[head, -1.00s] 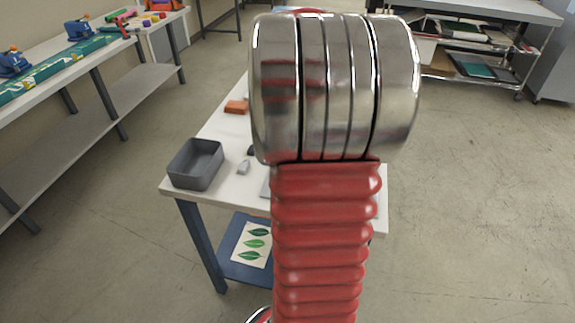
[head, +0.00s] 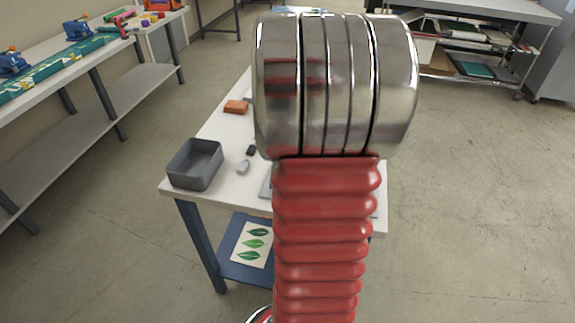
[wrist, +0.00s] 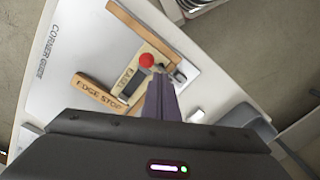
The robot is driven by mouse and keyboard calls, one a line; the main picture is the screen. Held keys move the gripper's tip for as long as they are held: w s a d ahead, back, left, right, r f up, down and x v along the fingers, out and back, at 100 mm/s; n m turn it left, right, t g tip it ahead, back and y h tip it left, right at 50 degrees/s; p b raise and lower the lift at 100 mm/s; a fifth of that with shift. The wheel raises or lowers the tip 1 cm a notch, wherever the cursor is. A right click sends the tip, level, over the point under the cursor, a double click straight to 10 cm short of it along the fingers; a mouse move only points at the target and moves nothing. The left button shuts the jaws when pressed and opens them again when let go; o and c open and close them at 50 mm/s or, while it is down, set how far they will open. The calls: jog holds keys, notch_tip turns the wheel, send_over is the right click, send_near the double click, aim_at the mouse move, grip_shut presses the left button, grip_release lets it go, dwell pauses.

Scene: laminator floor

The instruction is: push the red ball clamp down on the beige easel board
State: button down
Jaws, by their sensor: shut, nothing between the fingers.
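The red ball clamp (wrist: 147,60) shows in the wrist view as a red ball on the small beige easel board (wrist: 125,80), beside a dark rectangular part. My gripper (wrist: 159,77) points at the board with its fingers shut and empty. Its tips appear just below and right of the ball in the picture. I cannot tell their height above it or whether they touch. The fingers cover part of the board's right side. In the head view my arm hides the clamp and board.
A wooden edge stop (wrist: 100,93) and another wooden strip (wrist: 140,22) lie around the board on the white table (head: 225,125). The table also holds a grey bin (head: 195,164), an orange block (head: 236,107) and a small black block (head: 251,150). A long bench (head: 60,85) stands left.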

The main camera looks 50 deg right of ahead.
jog(key=shift+d+r, duration=0.1)
jog(key=shift+r, duration=0.1)
notch_tip(320, 180, up, 8)
dwell(1.3)
dwell(0.5)
jog(key=s+a+n+t, duration=0.1)
jog(key=a+n+t, duration=0.4)
jog(key=a, duration=3.2)
jog(key=shift+a+f+n+t, duration=0.2)
jog(key=shift+n+t, duration=0.1)
jog(key=shift+n, duration=0.8)
